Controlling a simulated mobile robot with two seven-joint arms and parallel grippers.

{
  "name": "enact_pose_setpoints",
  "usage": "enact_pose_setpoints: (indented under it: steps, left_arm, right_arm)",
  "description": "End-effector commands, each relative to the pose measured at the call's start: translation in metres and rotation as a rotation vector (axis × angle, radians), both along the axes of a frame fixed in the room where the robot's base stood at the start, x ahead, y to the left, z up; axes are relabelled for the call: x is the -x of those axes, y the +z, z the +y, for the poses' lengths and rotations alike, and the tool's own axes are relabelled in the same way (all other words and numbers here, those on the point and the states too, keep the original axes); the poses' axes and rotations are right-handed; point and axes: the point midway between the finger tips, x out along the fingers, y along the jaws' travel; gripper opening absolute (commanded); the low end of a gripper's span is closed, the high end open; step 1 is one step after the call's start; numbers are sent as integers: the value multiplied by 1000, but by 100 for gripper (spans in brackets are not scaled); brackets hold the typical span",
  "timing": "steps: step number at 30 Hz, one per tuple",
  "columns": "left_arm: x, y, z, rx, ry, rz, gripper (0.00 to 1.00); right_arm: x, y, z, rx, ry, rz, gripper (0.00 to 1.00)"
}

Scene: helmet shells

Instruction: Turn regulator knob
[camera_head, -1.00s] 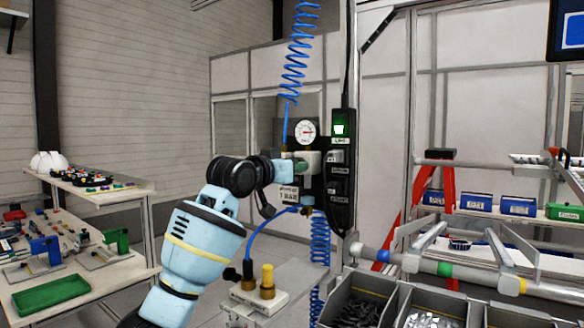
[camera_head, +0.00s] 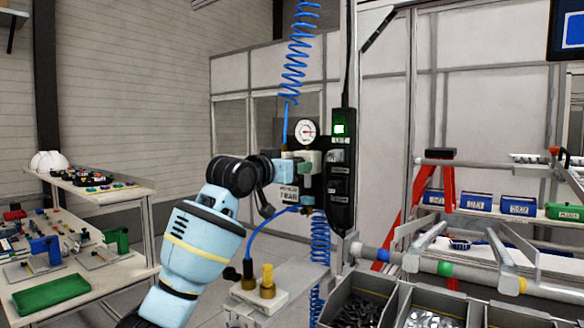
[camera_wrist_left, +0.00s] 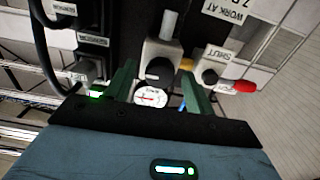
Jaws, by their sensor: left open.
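The regulator (camera_wrist_left: 160,52) is a light grey block with a round black knob (camera_wrist_left: 158,69) on the dark panel. A round white pressure gauge (camera_head: 305,131) with a red needle sits above it in the head view; it also shows in the left wrist view (camera_wrist_left: 151,97). My left gripper (camera_head: 306,160) is at the regulator, its arm coming in from the left. In the left wrist view its green fingers (camera_wrist_left: 160,76) are open, one on each side of the knob. I cannot tell whether they touch it. The arm hides part of the regulator in the head view. My right gripper is not in view.
A black switch box (camera_head: 340,185) stands right of the regulator. Blue coiled hoses (camera_head: 295,62) hang nearby. Grey parts bins (camera_head: 400,290) stand at lower right.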

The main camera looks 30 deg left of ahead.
Motion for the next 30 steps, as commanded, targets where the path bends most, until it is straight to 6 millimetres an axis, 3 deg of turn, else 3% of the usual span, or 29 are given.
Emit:
enact_pose_setpoints:
  steps: [5,18,30]
  left_arm:
    - [12,0,3,0,1,-1,54]
    - [67,0,10,0,1,0,54]
    - [76,-1,11,0,1,2,54]
  right_arm:
    - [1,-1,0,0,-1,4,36]
    - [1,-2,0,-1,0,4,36]
    - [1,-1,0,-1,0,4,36]
